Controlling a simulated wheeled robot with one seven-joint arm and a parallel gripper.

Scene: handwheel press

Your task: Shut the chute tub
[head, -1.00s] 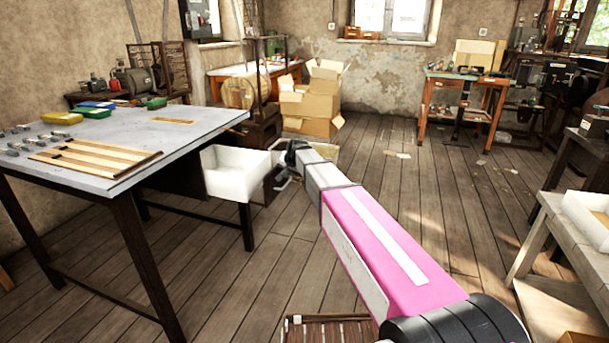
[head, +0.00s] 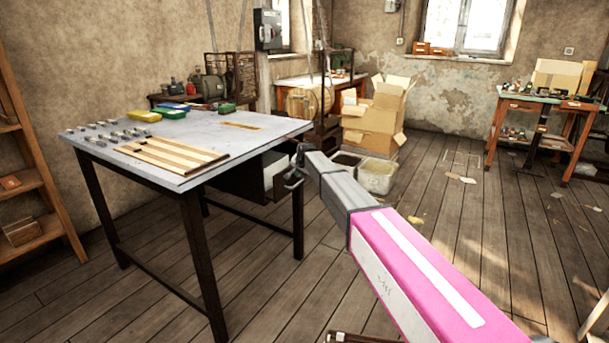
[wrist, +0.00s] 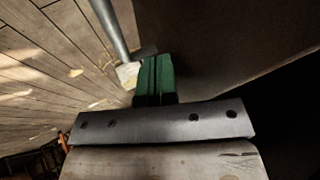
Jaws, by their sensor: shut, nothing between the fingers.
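The white chute tub (head: 275,172) shows as a narrow pale strip beneath the right end of the grey-topped table. Most of it is hidden by the dark housing (head: 238,178) under the tabletop and by my gripper. My gripper (head: 292,184) is at the tub's right side, near the table's right front leg; I cannot tell whether it touches the tub. In the wrist view my gripper's green fingers (wrist: 153,76) are together with nothing between them. A large dark surface (wrist: 225,45) fills the right of that view.
The table (head: 185,148) carries wooden strips, small metal parts and coloured boxes. Its right front leg (head: 298,222) stands close to my gripper. Grey bins (head: 376,178) and cardboard boxes (head: 374,122) stand behind. The floor to the right is mostly clear.

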